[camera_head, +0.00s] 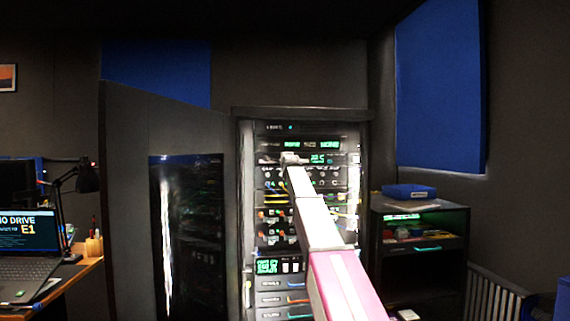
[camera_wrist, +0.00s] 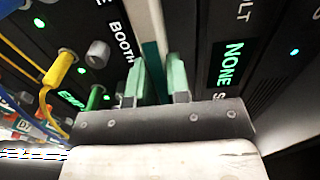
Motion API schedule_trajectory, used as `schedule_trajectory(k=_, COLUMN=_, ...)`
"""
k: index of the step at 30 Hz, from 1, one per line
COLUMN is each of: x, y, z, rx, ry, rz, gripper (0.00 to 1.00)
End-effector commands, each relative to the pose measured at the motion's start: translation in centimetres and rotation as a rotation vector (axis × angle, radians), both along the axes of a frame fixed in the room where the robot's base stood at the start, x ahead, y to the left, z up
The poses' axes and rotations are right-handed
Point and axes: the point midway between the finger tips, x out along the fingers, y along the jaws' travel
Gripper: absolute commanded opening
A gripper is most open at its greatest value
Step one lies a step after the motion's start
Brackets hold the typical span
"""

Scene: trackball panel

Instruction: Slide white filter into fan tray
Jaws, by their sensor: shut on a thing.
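In the wrist view, my gripper (camera_wrist: 157,75) has two pale green fingers on either side of a thin white piece with a teal edge (camera_wrist: 151,45), likely the white filter. It is shut on this piece. The piece runs away from me between two dark panel faces; how deep it sits is hidden. In the head view, my gripper (camera_head: 291,159) is at the upper part of the equipment rack (camera_head: 243,190), and the filter cannot be made out there. I cannot pick out the fan tray with certainty; my gripper and arm cover part of the rack front.
Close to the fingers are a panel with a yellow plugged cable (camera_wrist: 60,68), a grey knob (camera_wrist: 98,54) and a green plug (camera_wrist: 95,97). A display reading NONE (camera_wrist: 229,65) is on the right. A dark rack door (camera_head: 127,200) stands open left; a shelf cabinet (camera_head: 425,212) stands right.

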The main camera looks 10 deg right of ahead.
Motion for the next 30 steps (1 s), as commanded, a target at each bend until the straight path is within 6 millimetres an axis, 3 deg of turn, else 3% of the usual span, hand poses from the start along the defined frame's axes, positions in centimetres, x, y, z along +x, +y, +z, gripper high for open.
schedule_trajectory(k=16, x=1.2, y=0.0, z=0.0, rx=0.000, ry=-0.001, rz=0.000, gripper=0.00)
schedule_trajectory(k=17, x=1.2, y=0.0, z=0.0, rx=0.000, ry=-0.001, rz=0.000, gripper=0.20)
schedule_trajectory(k=18, x=1.2, y=0.0, z=0.0, rx=0.000, ry=-0.001, rz=0.000, gripper=0.33)
schedule_trajectory(k=20, x=1.2, y=0.0, z=0.0, rx=0.000, ry=-0.001, rz=0.000, gripper=0.46)
schedule_trajectory(k=30, x=0.9, y=0.0, z=0.0, rx=0.000, ry=0.000, rz=0.000, gripper=0.46)
